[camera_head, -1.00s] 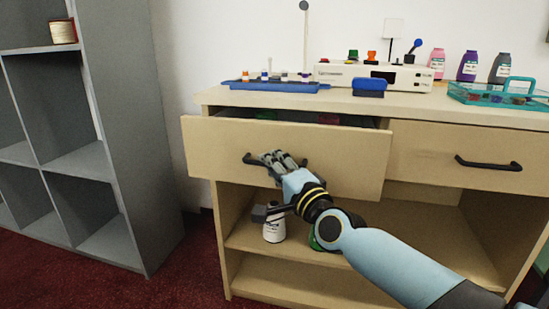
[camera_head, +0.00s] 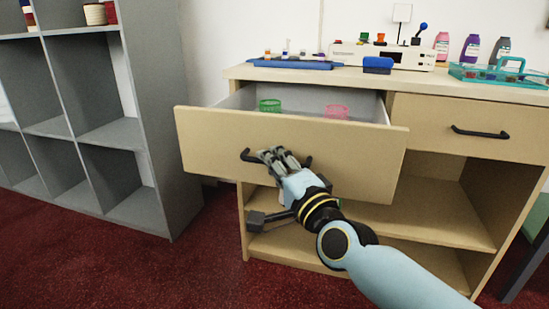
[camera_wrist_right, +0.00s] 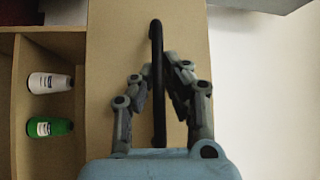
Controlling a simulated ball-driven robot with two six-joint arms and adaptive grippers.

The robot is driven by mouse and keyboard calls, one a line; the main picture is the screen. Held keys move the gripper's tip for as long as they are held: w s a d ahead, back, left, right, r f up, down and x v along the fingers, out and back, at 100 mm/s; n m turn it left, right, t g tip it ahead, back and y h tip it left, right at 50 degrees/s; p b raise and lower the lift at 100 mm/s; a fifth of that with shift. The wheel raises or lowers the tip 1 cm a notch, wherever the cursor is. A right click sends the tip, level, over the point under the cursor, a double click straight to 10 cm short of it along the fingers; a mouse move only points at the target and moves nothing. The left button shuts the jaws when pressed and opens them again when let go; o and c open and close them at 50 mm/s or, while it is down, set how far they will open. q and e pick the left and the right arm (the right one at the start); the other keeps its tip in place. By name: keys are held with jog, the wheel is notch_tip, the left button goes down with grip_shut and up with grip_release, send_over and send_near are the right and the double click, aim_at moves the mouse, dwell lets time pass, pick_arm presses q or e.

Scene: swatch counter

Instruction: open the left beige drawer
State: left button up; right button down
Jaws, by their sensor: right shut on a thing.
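The left beige drawer (camera_head: 345,158) is pulled out of the counter, and its inside shows from above. A green basket (camera_head: 270,105) and a pink basket (camera_head: 337,111) are in it. My right gripper (camera_head: 275,156) is shut on the black handle (camera_head: 247,155) on the drawer front. In the right wrist view the handle (camera_wrist_right: 157,80) runs between the two fingers (camera_wrist_right: 155,84). My left gripper is not in view.
The right drawer (camera_head: 480,130) is shut. The counter top holds a blue tray (camera_head: 297,64), a white device, bottles and a teal basket (camera_head: 500,75). A grey shelf (camera_head: 150,110) stands at left. Red carpet (camera_head: 200,260) is clear in front. A white bottle (camera_wrist_right: 50,82) and a green bottle (camera_wrist_right: 50,126) show in the wrist view.

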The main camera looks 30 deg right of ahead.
jog(key=shift+s+f, duration=0.15)
jog(key=shift+f, duration=0.25)
jog(key=c, duration=1.4)
grip_release()
jog(key=shift+r, duration=0.2)
jog(key=s, duration=0.4)
jog(key=s+f, duration=0.1)
jog(key=s, duration=0.6)
jog(key=shift+s+a+f, duration=0.3)
jog(key=shift+s+a, duration=0.1)
